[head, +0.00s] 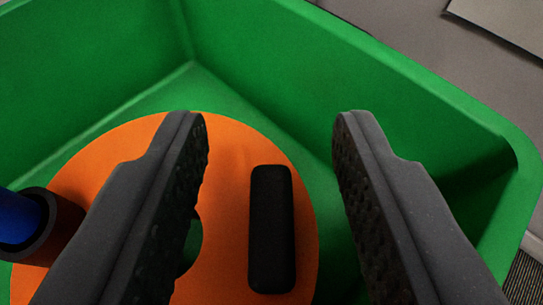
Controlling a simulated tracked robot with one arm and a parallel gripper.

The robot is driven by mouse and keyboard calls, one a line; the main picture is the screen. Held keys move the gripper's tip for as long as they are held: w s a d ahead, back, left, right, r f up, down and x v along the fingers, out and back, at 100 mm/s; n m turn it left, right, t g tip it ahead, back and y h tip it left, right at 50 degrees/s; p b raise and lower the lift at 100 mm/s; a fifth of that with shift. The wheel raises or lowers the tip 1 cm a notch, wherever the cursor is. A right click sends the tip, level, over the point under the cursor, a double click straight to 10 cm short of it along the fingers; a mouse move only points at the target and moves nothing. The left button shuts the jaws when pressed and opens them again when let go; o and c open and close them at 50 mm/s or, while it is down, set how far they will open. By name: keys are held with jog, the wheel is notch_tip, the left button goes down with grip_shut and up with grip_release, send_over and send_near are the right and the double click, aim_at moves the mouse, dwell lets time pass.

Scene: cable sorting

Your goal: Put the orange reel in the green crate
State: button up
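The green crate (290,75) fills most of the head view, its walls rising at the back and right. The orange reel (240,145) lies inside it, seen as a flat round face with a hole near its middle. A black rounded bar (271,230) shows on the reel's face, between my fingers. My gripper (268,125) is open, with its two dark fingers wide apart and nothing held between them. The left finger hides part of the reel, and the picture's lower edge cuts the reel off.
A blue cylinder (18,220) in a dark ring shows at the left edge, over or beside the reel; I cannot tell which. A grey surface (415,40) lies beyond the crate, with a flat panel (505,22) at the top right.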

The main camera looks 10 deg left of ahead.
jog(key=shift+r, duration=0.5)
jog(key=shift+s+r, duration=0.15)
jog(key=shift+r, duration=0.15)
jog(key=p+v, duration=0.2)
jog(key=v, duration=0.9)
jog(key=shift+s+p, duration=0.35)
jog(key=shift+p, duration=0.05)
jog(key=shift+r, duration=0.15)
jog(key=s+r+m+t+h, duration=0.1)
jog(key=s+r, duration=0.2)
jog(key=r, duration=0.8)
jog(key=s+r+h, duration=0.1)
jog(key=s+r, duration=0.2)
jog(key=r, duration=0.8)
jog(key=s+a+r, duration=0.3)
jog(key=s+r, duration=0.2)
jog(key=r, duration=0.2)
jog(key=s+a+r+t, duration=0.1)
jog(key=s+a+r, duration=0.2)
jog(key=s+r, duration=0.3)
jog(key=shift+a+r+y, duration=0.3)
jog(key=shift+a+r, duration=0.1)
jog(key=shift+r, duration=0.4)
